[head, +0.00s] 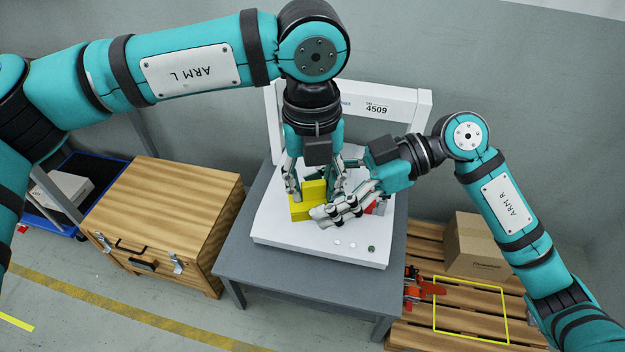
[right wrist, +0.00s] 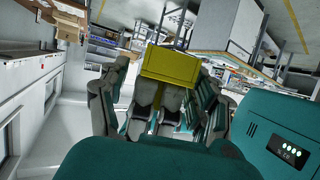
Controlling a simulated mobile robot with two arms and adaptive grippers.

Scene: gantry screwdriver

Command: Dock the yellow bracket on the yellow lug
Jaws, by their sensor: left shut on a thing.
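A yellow block-like part (head: 314,190), which I take to be the bracket, sits between the fingers of my left gripper (head: 316,186), which points down and is shut on it. Another yellow face (head: 301,211) shows just below and left of it; I cannot tell whether this is the lug or more of the bracket. My right gripper (head: 338,212) reaches in from the right, its fingers across the front of the yellow parts. In the right wrist view, a yellow box shape (right wrist: 170,65) appears beyond the fingers. Whether the right fingers touch it is unclear.
The white machine (head: 320,252) labelled 4509 stands on a grey table (head: 255,275). A small red part (head: 372,207) shows beside my right gripper. A wooden chest (head: 165,205) stands left; a pallet (head: 470,295) with a carton (head: 478,247) lies right.

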